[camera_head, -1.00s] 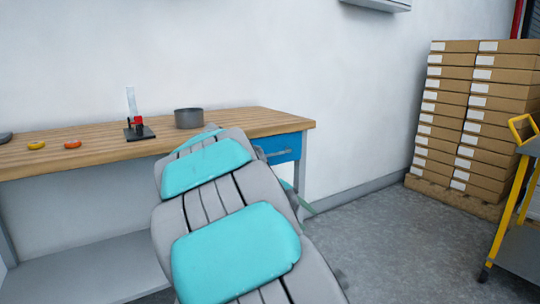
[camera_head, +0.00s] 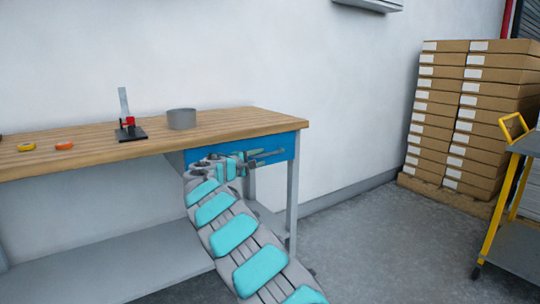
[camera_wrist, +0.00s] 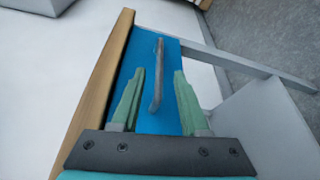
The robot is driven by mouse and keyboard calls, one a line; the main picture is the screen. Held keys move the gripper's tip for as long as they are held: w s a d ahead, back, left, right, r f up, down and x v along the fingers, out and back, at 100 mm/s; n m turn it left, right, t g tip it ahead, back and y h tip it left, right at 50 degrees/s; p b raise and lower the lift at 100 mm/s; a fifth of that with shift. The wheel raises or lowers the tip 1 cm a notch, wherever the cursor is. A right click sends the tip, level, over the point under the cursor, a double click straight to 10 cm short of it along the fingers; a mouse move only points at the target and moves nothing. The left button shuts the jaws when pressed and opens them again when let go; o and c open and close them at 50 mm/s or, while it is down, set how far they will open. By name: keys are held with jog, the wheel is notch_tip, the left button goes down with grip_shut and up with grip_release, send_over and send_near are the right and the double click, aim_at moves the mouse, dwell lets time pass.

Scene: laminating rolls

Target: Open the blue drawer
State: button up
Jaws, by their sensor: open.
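The blue drawer (camera_head: 285,150) sits under the right end of the wooden workbench top and looks shut. Its grey bar handle (camera_head: 266,153) runs across the front. My gripper (camera_head: 250,158) is at the drawer front, partly hidden by my own arm in the head view. In the wrist view, my gripper (camera_wrist: 158,88) has its two green fingers apart, one on each side of the grey handle (camera_wrist: 158,75). The blue drawer front (camera_wrist: 166,60) lies behind them. I cannot tell whether either finger touches the handle.
The workbench top (camera_head: 225,126) carries a grey pot (camera_head: 181,119), a small black-based stand (camera_head: 127,132) and orange and yellow rings (camera_head: 64,146). Stacked cartons (camera_head: 470,115) and a yellow-framed cart (camera_head: 510,200) stand at the right. Floor is clear between bench and cart.

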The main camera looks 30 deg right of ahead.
aim_at(268, 154)
jog(key=shift+w, duration=0.2)
jog(key=p+x, duration=0.1)
jog(key=x, duration=0.5)
jog(key=shift+w+d+f+p, duration=0.15)
jog(key=shift+w+d+p, duration=0.05)
jog(key=shift+d+p, duration=0.15)
jog(key=shift+w+d, duration=0.1)
jog(key=shift+d, duration=0.35)
grip_shut()
dwell(1.0)
